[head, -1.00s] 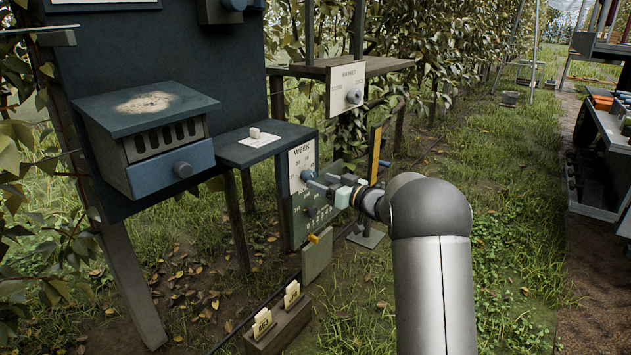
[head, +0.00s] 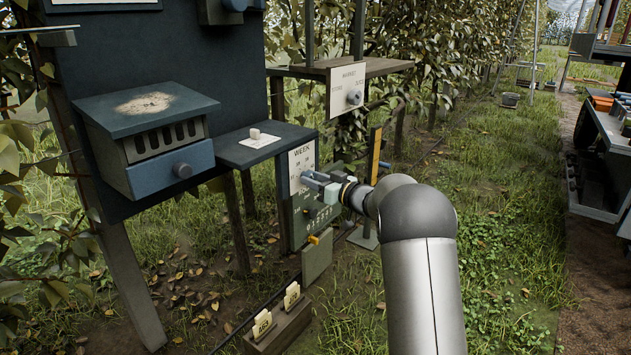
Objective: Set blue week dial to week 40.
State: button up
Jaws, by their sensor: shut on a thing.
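The blue week dial (head: 307,176) is on the white WEEK plate (head: 301,157), on the upper part of a grey-green post panel. My gripper (head: 316,181) reaches in from the right at the height of the dial, and its jaws are shut on the dial. The fingers hide much of the dial, so its pointer cannot be read. The numbers on the plate are too small to read clearly.
A panel with small knobs (head: 318,216) sits just below my gripper. A yellow upright strip (head: 375,156) stands behind my wrist. A MARKET plate with a knob (head: 354,97) is above right. A dark shelf (head: 240,150) and a blue-drawer box (head: 172,165) are to the left.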

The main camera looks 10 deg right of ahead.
jog(key=shift+f+m+b, duration=0.15)
jog(key=shift+m+b, duration=0.15)
jog(key=shift+b, duration=0.05)
jog(key=m+b, duration=0.2)
jog(key=m, duration=0.2)
jog(key=m+g+b, duration=0.1)
jog(key=m+b, duration=0.1)
jog(key=m, duration=0.3)
jog(key=shift+d+r, duration=0.15)
jog(key=shift+r, duration=0.05)
jog(key=m+p, duration=0.2)
jog(key=m, duration=0.2)
jog(key=shift+m, duration=0.3)
jog(key=m+g+p, duration=0.1)
jog(key=m+p, duration=0.1)
jog(key=m, duration=0.2)
jog(key=shift+w+y+p, duration=0.1)
jog(key=shift+y+p, duration=0.2)
jog(key=shift+p, duration=0.1)
jog(key=shift+f+m, duration=0.1)
jog(key=shift+m, duration=0.2)
jog(key=o, duration=1)
